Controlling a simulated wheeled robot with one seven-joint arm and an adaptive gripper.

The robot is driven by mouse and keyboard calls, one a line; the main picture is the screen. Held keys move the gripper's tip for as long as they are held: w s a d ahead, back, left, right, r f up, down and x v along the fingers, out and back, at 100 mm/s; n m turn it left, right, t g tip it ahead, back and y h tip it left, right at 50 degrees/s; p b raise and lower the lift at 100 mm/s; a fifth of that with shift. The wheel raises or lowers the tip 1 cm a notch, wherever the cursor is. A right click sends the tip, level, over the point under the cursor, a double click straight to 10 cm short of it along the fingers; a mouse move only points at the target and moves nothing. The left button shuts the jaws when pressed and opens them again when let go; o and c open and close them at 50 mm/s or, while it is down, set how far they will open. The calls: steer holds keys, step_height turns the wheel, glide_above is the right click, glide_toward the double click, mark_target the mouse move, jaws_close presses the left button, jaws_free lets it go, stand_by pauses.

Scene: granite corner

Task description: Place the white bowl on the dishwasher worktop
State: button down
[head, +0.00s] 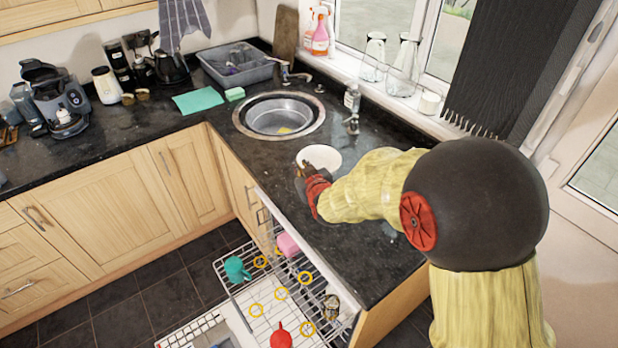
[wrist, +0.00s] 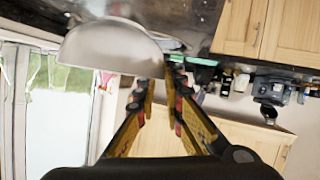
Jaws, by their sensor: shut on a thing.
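The white bowl (head: 320,157) is over the dark granite worktop, just in front of the sink. My gripper (head: 301,172) is shut on the near left part of its rim. In the wrist view the bowl (wrist: 110,46) is large, with its edge between the fingertips of my gripper (wrist: 160,78). I cannot tell whether the bowl touches the surface. The dishwasher worktop (head: 345,245) is the stretch of dark granite above the open dishwasher, and its near part is bare. My arm hides some of its right side.
The dishwasher rack (head: 258,300) is pulled out below, holding a teal cup (head: 236,269), a pink item (head: 288,245) and a red item (head: 281,335). The round sink (head: 280,115) lies behind the bowl.

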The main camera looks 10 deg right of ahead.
mark_target(319, 166)
steer(key=shift+w+d+f+b, duration=0.3)
steer(key=shift+w+f+b, duration=0.15)
steer(key=shift+w+f, duration=1.05)
steer(key=shift+w+d+f+b, duration=0.4)
steer(key=shift+w+f, duration=0.7)
steer(key=shift+f, duration=0.75)
steer(key=shift+w+d+f+b, duration=0.25)
steer(key=shift+w+f+b, duration=0.2)
steer(key=shift+w+f, duration=1.05)
steer(key=shift+s+f, duration=0.2)
steer(key=shift+s, duration=0.05)
steer(key=shift+f, duration=0.15)
steer(key=c, duration=2.3)
jaws_free()
steer(key=shift+f, duration=0.1)
steer(key=o, duration=0.4)
